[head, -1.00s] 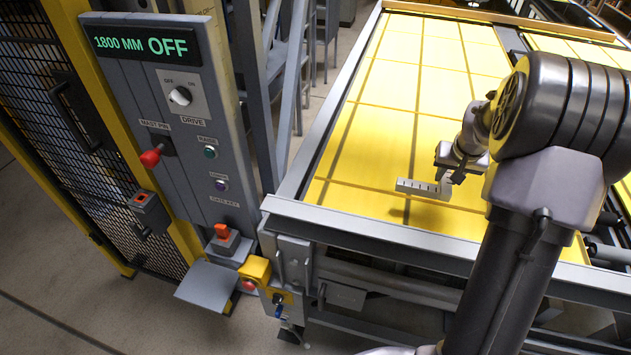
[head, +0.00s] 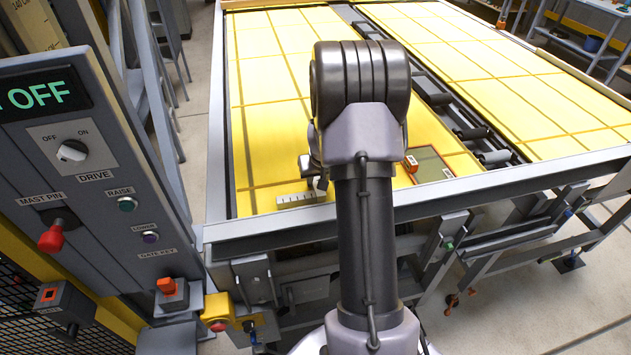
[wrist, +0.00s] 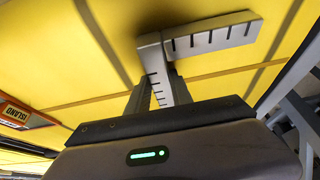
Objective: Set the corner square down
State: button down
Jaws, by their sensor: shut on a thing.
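The corner square (head: 297,198) is a pale grey L-shaped piece with dark graduation marks. It is over the near left part of the yellow panelled bed (head: 262,140), just inside the front rail. My gripper (head: 319,184) is shut on it, mostly hidden behind my arm in the head view. In the wrist view the fingers (wrist: 158,88) grip one leg, and the other leg of the square (wrist: 212,38) reaches to the right. A shadow lies on the yellow surface beside it. I cannot tell whether the square touches the surface.
A grey control panel (head: 110,215) with an OFF display stands at the left. A grey rail (head: 260,228) edges the bed's front. An orange object (head: 411,163) and a grey-green plate (head: 432,168) lie right of my arm. Rollers (head: 470,133) run between the yellow panels.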

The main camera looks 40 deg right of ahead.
jog(key=shift+a+f, duration=0.1)
jog(key=c, duration=1.1)
grip_release()
